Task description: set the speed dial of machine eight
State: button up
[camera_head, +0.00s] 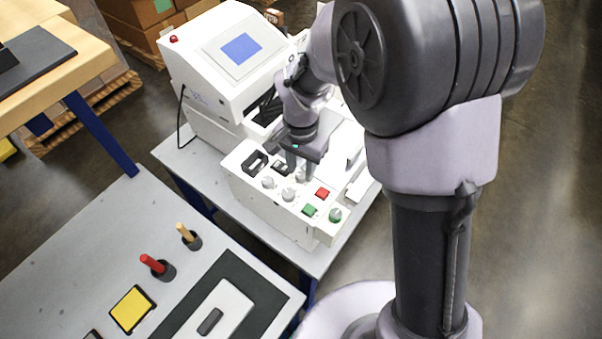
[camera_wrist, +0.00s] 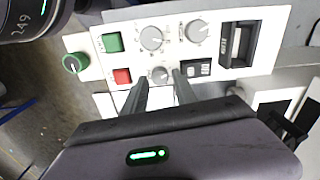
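The white control panel (camera_head: 250,187) of the machine carries three grey dials; I cannot read their labels, so I cannot tell which sets speed. Two larger dials (camera_wrist: 151,38) and (camera_wrist: 197,31) sit side by side in the wrist view. A smaller dial (camera_wrist: 159,76) shows between my fingertips. My gripper (camera_wrist: 160,78) is open, with a finger on either side of this small dial and a visible gap to each. In the head view my gripper (camera_head: 297,168) points down at the panel, partly hiding the small dial. Whether the fingertips reach around it or stay above it is unclear.
Beside the dials are a green button (camera_wrist: 112,42), a red button (camera_wrist: 122,76), a green round knob (camera_wrist: 75,63) and a black switch or display (camera_wrist: 238,44). The machine's screen housing (camera_head: 215,75) stands behind.

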jog(key=shift+f, duration=0.85)
grip_shut()
jog(key=n+p, duration=0.1)
jog(key=n, duration=0.3)
jog(key=shift+r+n, duration=0.1)
jog(key=shift+n, duration=0.3)
jog(key=shift+n+p, duration=0.5)
jog(key=shift+n, duration=1.5)
